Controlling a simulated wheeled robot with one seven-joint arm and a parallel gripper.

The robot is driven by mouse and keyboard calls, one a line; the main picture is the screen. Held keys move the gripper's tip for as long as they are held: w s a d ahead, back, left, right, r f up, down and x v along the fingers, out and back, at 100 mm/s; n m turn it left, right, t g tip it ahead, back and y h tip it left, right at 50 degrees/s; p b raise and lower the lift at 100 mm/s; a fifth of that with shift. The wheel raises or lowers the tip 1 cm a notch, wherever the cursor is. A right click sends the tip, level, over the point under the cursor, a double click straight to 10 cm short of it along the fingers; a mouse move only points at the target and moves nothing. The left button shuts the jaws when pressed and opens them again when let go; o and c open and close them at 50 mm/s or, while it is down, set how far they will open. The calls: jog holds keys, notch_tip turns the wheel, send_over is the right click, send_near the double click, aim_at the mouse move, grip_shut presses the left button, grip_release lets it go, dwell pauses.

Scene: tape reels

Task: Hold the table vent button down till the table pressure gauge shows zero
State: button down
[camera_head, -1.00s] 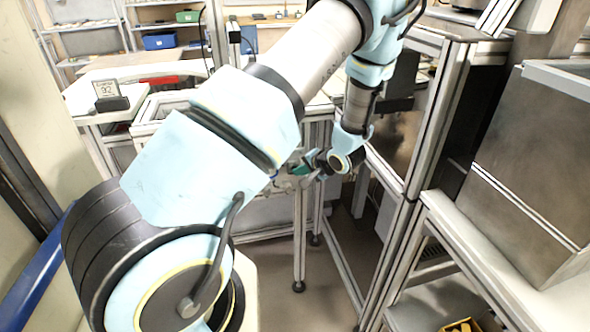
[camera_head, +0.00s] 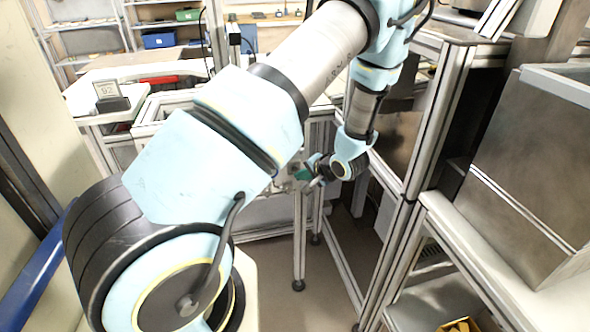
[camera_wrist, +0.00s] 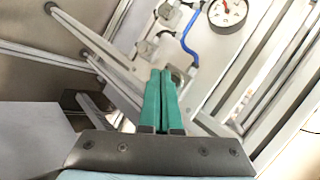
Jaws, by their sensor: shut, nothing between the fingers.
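The pressure gauge (camera_wrist: 227,12) is a round white dial with a dark rim and a red mark, at the top right of the wrist view. I cannot read its value. My gripper (camera_wrist: 162,72) is shut and empty, its two green fingers side by side. The fingertips point toward small metal fittings (camera_wrist: 178,72) below a blue hose (camera_wrist: 189,42). I cannot make out the vent button there, and I cannot tell whether the fingertips touch anything. In the head view my gripper (camera_head: 303,174) is small, near the frame legs.
Aluminium frame posts (camera_head: 436,118) stand close on the right of my arm. A metal box (camera_head: 520,170) sits on a bench at the right. A small display reading about 92 (camera_head: 109,90) stands on the left table. Open floor (camera_head: 270,290) shows below the gripper.

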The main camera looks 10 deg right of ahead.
jog(key=shift+s+d+p, duration=0.15)
jog(key=shift+s+p, duration=0.2)
jog(key=shift+s, duration=0.85)
jog(key=shift+s+d+p, duration=0.15)
jog(key=shift+s+p, duration=0.2)
jog(key=shift+s, duration=0.8)
jog(key=shift+r, duration=0.1)
jog(key=s+a+r+n+g+h, duration=0.2)
jog(key=a+r+n+h, duration=0.15)
jog(key=r, duration=0.45)
jog(key=s+a+r+n+g+h, duration=0.25)
jog(key=a+r, duration=0.25)
jog(key=r, duration=0.3)
jog(key=s+a+r+n+g+y, duration=0.1)
jog(key=s+a+r+n+g, duration=0.1)
jog(key=s+a+r, duration=0.3)
jog(key=s+a, duration=0.2)
jog(key=a, duration=0.2)
jog(key=shift+s, duration=0.25)
jog(key=c, duration=1.5)
grip_release()
